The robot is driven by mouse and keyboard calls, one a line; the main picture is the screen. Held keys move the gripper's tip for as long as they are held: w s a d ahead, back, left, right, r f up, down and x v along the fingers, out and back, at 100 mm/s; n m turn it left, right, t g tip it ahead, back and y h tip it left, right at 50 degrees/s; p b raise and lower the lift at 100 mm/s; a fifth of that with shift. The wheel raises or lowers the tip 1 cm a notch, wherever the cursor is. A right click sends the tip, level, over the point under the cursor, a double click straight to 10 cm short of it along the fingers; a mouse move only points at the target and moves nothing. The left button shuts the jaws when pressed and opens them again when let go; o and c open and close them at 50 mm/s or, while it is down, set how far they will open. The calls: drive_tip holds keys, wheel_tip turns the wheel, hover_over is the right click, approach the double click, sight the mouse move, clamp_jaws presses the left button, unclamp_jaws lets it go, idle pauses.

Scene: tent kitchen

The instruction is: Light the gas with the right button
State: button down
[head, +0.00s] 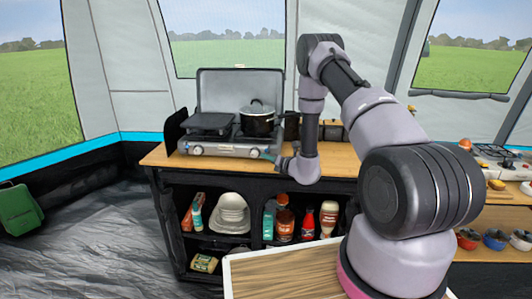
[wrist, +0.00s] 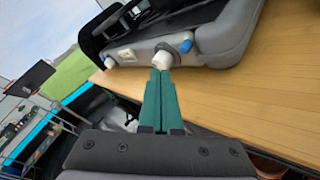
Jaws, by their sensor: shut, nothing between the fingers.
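The grey camping stove (head: 225,148) stands on the wooden counter with its lid up. Its right knob (wrist: 163,60) is white and sits on the front face. The left knob (wrist: 109,62) shows farther left along the same face. My gripper (wrist: 161,74) has green fingers, shut together with nothing between them. Their tips are right in front of the right knob and overlap its lower edge in the wrist view; I cannot tell if they touch it. In the head view my gripper (head: 268,157) is at the stove's front right corner. No flame is visible.
A dark pot (head: 257,120) with a lid sits on the right burner and a flat dark pan or griddle (head: 208,123) on the left one. The wooden counter (head: 341,160) is clear right of my gripper. Shelves below hold bowls (head: 230,210) and bottles.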

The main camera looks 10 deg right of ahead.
drive_tip(key=shift+w+d, duration=0.2)
drive_tip(key=shift+w, duration=0.4)
drive_tip(key=shift+w+d, duration=0.2)
drive_tip(key=shift+w, duration=0.35)
drive_tip(key=shift+w, duration=0.15)
idle(1.1)
drive_tip(key=shift+w+d, duration=0.1)
drive_tip(key=shift+w, duration=0.15)
drive_tip(key=shift+w+d, duration=0.15)
drive_tip(key=shift+w, duration=0.25)
idle(0.6)
idle(0.4)
drive_tip(key=shift+s+a, duration=0.25)
drive_tip(key=shift+s, duration=0.55)
drive_tip(key=shift+s+a, duration=0.25)
drive_tip(key=shift+s, duration=0.55)
drive_tip(key=shift+s+a, duration=0.3)
drive_tip(key=shift+s, duration=0.5)
drive_tip(key=shift+s+a, duration=0.25)
drive_tip(key=shift+s, duration=0.55)
